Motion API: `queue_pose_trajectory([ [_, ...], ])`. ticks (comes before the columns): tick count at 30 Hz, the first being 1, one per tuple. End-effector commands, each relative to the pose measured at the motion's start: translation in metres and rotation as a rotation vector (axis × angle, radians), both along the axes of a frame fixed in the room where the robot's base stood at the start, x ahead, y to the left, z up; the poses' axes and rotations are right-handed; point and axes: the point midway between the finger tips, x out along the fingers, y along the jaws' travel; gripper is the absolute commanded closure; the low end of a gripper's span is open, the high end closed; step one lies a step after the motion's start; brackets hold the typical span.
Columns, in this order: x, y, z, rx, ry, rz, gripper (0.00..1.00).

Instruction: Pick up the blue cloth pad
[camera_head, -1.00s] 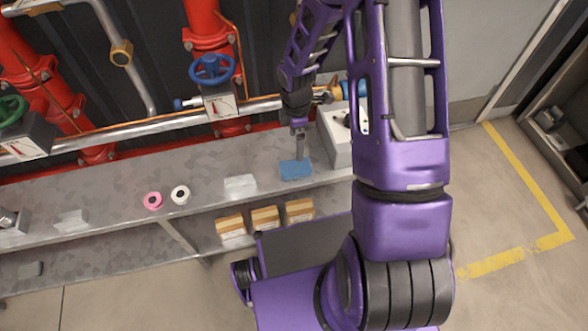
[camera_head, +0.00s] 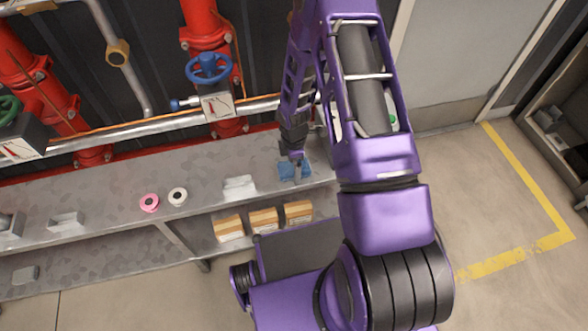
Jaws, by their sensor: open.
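The blue cloth pad (camera_head: 286,172) lies on the grey metal shelf top, near its right end. My gripper (camera_head: 296,166) points down right over the pad, with its fingers in front of the pad's middle. The fingers are open. They look at or very close to the pad, but I cannot tell whether they touch it. Part of the pad is hidden behind the fingers.
A clear or white tray (camera_head: 239,187) lies just left of the pad. Pink (camera_head: 149,203) and white (camera_head: 178,196) tape rolls sit further left. Cardboard boxes (camera_head: 264,221) stand on the lower shelf. A silver pipe (camera_head: 160,124) and blue valve wheel (camera_head: 208,68) are behind.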

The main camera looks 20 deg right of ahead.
Motion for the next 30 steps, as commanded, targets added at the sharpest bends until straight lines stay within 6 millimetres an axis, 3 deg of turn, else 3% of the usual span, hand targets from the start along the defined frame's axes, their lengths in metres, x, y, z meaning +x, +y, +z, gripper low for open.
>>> queue_pose_trajectory([
  [4,0.0,0.0,0.001,0.0,-0.001,0.0,0.0],
  [16,0.0,0.0,0.001,0.0,-0.001,0.0,0.72],
  [24,0.001,0.0,0.004,0.0,-0.002,0.0,0.74],
  [30,0.002,0.0,0.036,0.001,-0.005,0.001,0.74],
])
